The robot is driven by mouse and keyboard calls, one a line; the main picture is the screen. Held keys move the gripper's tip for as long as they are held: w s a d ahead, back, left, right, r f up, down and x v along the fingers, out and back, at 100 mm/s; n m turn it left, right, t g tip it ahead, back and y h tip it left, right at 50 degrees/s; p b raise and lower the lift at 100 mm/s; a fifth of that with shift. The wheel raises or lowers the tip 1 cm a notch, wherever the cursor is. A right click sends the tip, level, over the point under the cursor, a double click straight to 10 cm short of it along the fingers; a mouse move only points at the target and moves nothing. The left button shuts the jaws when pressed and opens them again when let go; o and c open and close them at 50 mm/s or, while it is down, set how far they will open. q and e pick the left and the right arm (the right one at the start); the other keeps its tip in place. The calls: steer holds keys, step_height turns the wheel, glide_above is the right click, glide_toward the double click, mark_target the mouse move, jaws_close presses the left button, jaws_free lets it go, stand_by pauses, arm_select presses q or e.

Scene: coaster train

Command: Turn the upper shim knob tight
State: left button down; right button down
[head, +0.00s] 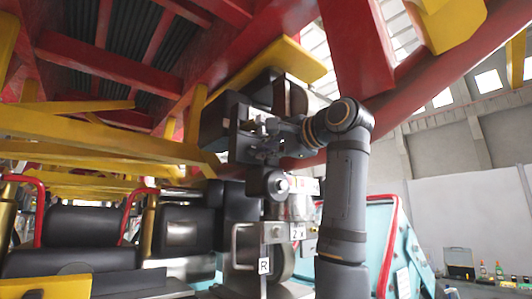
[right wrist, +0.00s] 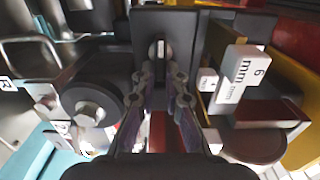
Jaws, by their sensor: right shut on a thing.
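My right gripper (head: 258,148) reaches in from the right to the dark wheel assembly under the red and yellow frame. In the right wrist view its fingers (right wrist: 161,72) are closed around a small pale metal piece, which looks like the upper shim knob (right wrist: 160,47), in front of a dark block. The fingertips partly cover the knob, and I cannot tell how tight it is. In the head view the knob is hidden by the gripper. My left gripper is not in view.
A dark round wheel (right wrist: 92,103) with a metal hub sits left of the fingers in the wrist view. A white block marked 6 mm (right wrist: 240,75) is close on their right. A yellow beam (head: 265,68) passes just above the arm.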

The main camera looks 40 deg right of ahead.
steer(key=shift+f, duration=0.1)
stand_by(0.4)
steer(key=c, duration=1.4)
jaws_free()
steer(key=shift+s, duration=0.1)
steer(key=s+d, duration=0.1)
steer(key=s, duration=1)
steer(key=shift+s, duration=0.4)
